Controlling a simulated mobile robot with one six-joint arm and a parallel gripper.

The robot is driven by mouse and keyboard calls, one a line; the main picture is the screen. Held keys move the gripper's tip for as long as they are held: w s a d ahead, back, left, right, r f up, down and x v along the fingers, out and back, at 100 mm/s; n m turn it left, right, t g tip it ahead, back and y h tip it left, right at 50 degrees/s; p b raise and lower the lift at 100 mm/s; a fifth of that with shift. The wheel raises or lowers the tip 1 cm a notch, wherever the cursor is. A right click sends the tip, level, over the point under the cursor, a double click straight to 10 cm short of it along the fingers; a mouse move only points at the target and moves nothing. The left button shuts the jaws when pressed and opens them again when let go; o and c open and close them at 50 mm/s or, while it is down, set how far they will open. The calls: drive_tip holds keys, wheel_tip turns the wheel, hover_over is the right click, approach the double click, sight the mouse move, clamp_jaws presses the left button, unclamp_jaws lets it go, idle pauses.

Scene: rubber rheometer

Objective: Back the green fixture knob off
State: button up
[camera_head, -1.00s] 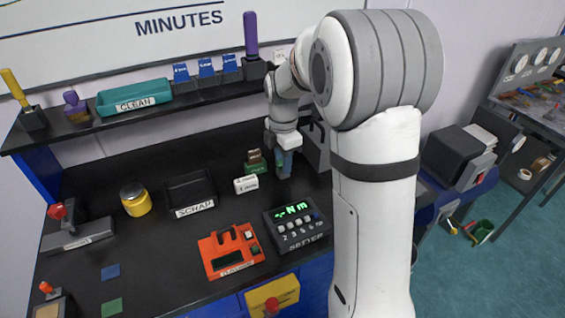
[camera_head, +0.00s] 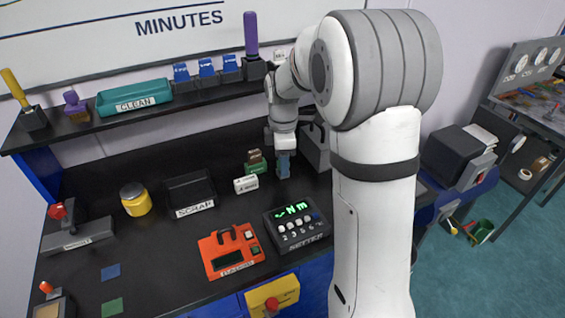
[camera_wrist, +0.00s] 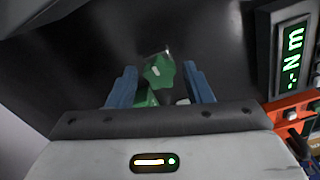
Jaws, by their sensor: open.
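The green knob (camera_wrist: 160,72) shows in the wrist view, a lobed shape with a small pale mark on it. It lies between and just beyond the two blue fingers of my gripper (camera_wrist: 160,88). The fingers are open, with a gap on both sides of the knob. In the head view my gripper (camera_head: 284,165) points down beside the green fixture block (camera_head: 256,168), which has a brown top. The knob itself is hidden there behind my fingers or too small to tell.
The setter box (camera_head: 296,226) with a lit display stands in front of my gripper; its display also shows in the wrist view (camera_wrist: 292,55). A white labelled block (camera_head: 246,184), a black scrap tray (camera_head: 190,193) and an orange device (camera_head: 231,250) stand to the left. A shelf runs behind.

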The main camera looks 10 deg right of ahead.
drive_tip(key=m, duration=0.6)
drive_tip(key=shift+m, duration=0.4)
drive_tip(key=m, duration=0.3)
drive_tip(key=shift+m, duration=0.3)
drive_tip(key=m, duration=0.4)
drive_tip(key=shift+c, duration=0.3)
drive_tip(key=c, duration=0.8)
drive_tip(key=n, duration=0.4)
drive_tip(key=shift+n, duration=0.3)
